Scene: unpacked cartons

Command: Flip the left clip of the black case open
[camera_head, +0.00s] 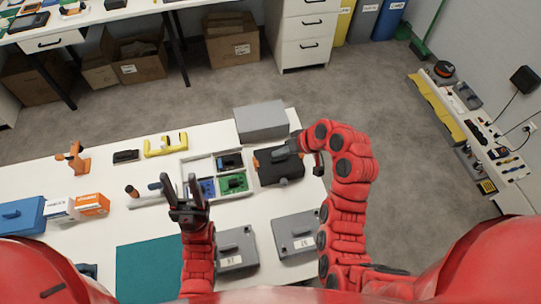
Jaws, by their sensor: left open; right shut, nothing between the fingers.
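The black case (277,173) lies on the white table, right of the divided tray. A small orange part (256,164) shows at its left edge; whether this is the left clip, and whether it is open, is too small to tell. My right gripper (283,153) reaches in from the right over the back part of the case. It is shut and empty, and it hides part of the case top; contact cannot be told. My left gripper (180,186) is open and empty, fingers pointing away from me, left of the case and in front of the tray's left side.
A white divided tray (213,158) holds blue and green parts. A grey box (262,121) stands behind the case. Two grey cases (235,247) (295,233) lie nearer me. A yellow tool (166,145) lies further left. Bare table lies directly in front of the black case.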

